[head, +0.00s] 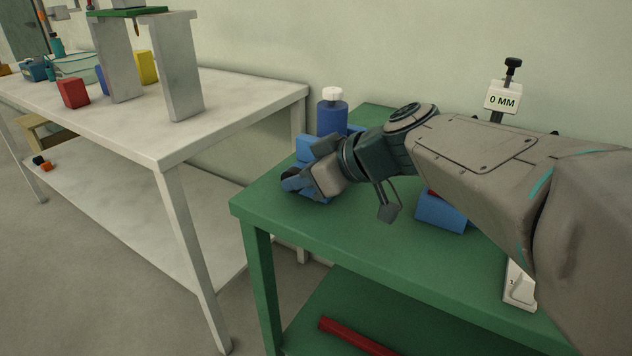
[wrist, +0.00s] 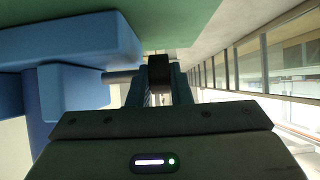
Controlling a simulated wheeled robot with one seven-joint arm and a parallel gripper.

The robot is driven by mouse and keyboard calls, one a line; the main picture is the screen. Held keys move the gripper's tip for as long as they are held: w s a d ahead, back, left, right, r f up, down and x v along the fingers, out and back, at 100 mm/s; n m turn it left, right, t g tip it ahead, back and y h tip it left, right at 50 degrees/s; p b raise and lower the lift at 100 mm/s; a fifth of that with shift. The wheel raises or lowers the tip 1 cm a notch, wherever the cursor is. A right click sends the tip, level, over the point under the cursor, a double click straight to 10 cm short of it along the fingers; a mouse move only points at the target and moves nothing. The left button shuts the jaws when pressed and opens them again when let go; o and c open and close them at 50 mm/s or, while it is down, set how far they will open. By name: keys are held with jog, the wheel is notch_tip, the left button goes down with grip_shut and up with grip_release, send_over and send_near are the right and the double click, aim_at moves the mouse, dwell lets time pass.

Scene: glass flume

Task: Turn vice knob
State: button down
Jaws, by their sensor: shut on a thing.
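The blue vice (head: 305,147) sits on the green table near its left end, partly hidden behind my gripper in the head view. In the wrist view, its blue body (wrist: 60,40) fills the upper left. A grey shaft (wrist: 122,76) runs from the body to the dark vice knob (wrist: 159,66). My gripper (wrist: 160,84) is shut on the knob, with a finger on either side of it. In the head view, my gripper (head: 300,182) is low over the table beside the vice, and the knob is hard to make out there.
A blue bottle with a white cap (head: 332,112) stands behind the vice. A blue block (head: 440,212) and a "0 MM" sign (head: 502,98) are to the right on the green table (head: 345,232). A white table (head: 240,105) stands left, across a gap.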

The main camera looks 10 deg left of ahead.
jog(key=shift+y+b, duration=0.5)
jog(key=shift+b, duration=1)
jog(key=c, duration=1.3)
grip_release()
jog(key=shift+d, duration=0.1)
jog(key=p+v, duration=0.1)
jog(key=v, duration=0.3)
jog(key=p+v, duration=0.1)
jog(key=v, duration=0.4)
jog(key=p+v, duration=0.1)
jog(key=v, duration=0.3)
jog(key=shift+s+d+r, duration=0.1)
jog(key=shift+s+d, duration=0.15)
jog(key=shift+s, duration=0.15)
